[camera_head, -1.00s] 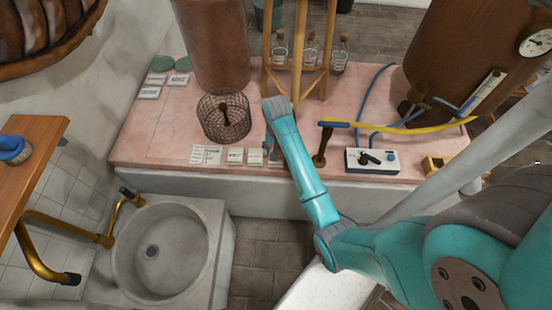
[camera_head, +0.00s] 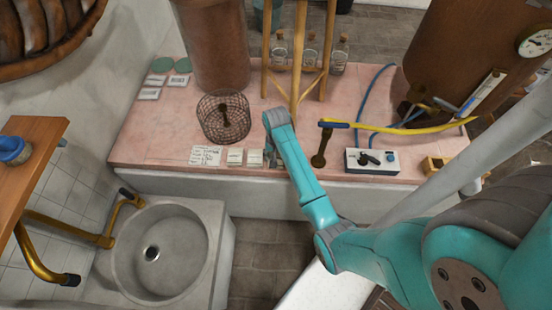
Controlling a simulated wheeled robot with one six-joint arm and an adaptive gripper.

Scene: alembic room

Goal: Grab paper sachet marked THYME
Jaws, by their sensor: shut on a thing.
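Several pale paper sachets with dark print lie on the pink counter (camera_head: 150,140). A white sachet (camera_head: 254,157) and another sachet (camera_head: 235,156) lie near the front edge, beside a larger printed card (camera_head: 207,155). More sachets (camera_head: 149,93) lie at the back left. The print is too small to read, so I cannot tell which is marked THYME. My gripper (camera_head: 272,158) points down at the counter's front edge, just right of the nearest white sachet. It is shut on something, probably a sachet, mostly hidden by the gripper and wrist.
A wire basket (camera_head: 224,117) stands behind the sachets. A wooden stand (camera_head: 300,60) with glass bottles (camera_head: 340,55) is behind my arm. A brass tap-like fitting (camera_head: 321,147) and a white control box (camera_head: 372,161) are to the right. A stone basin (camera_head: 165,250) is in front.

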